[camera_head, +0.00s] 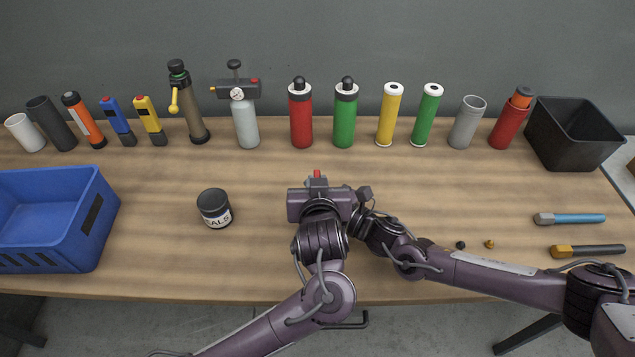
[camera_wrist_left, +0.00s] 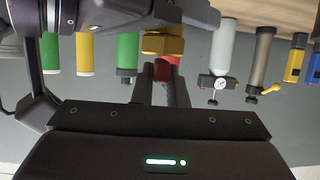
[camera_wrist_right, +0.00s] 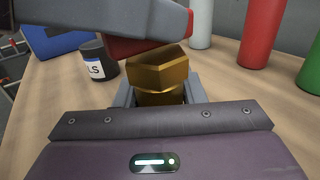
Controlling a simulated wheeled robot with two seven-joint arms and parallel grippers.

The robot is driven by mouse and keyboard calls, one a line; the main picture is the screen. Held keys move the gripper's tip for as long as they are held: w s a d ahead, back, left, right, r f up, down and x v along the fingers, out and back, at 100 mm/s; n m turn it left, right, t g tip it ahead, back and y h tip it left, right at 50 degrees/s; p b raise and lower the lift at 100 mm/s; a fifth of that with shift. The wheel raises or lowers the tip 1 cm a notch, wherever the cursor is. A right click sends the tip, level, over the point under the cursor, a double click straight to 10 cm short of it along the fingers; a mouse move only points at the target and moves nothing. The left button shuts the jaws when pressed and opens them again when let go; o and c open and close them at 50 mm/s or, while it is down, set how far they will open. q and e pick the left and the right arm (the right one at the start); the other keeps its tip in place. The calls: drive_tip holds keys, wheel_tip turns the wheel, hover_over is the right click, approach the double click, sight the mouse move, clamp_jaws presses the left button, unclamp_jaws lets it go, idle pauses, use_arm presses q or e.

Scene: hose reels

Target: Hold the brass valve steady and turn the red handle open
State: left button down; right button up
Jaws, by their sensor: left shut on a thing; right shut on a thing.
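The brass valve (camera_wrist_right: 158,75) is a hexagonal gold body, seen in the right wrist view between the fingers of my right gripper (camera_wrist_right: 158,97), which is shut on it. It also shows in the left wrist view (camera_wrist_left: 163,42). The red handle (camera_wrist_right: 150,38) lies just above the valve; in the left wrist view the red handle (camera_wrist_left: 166,70) is between the fingers of my left gripper (camera_wrist_left: 163,88), which is shut on it. In the head view only a red tip (camera_head: 317,174) shows beyond my left gripper (camera_head: 319,188); my right gripper (camera_head: 364,194) meets it from the right, and the brass is hidden.
A black seals jar (camera_head: 214,207) stands left of my grippers, with a blue crate (camera_head: 60,215) farther left. Bottles and cylinders line the back. A black bin (camera_head: 573,143) is at back right. A blue-handled tool (camera_head: 570,219) and small caps lie at right.

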use_arm(q)
drive_tip(key=c, duration=1.5)
unclamp_jaws()
drive_tip(key=shift+a, duration=0.1)
use_arm(e)
drive_tip(key=shift+s+a, duration=0.15)
drive_tip(key=shift+s, duration=0.05)
use_arm(q)
drive_tip(key=shift+o, duration=0.3)
use_arm(e)
drive_tip(key=shift+w, duration=0.1)
drive_tip(key=shift+d, duration=0.2)
use_arm(q)
drive_tip(key=v, duration=0.7)
drive_tip(key=shift+s, duration=0.3)
drive_tip(key=shift+r, duration=0.15)
use_arm(e)
drive_tip(key=shift+w, duration=0.1)
drive_tip(key=o, duration=1.3)
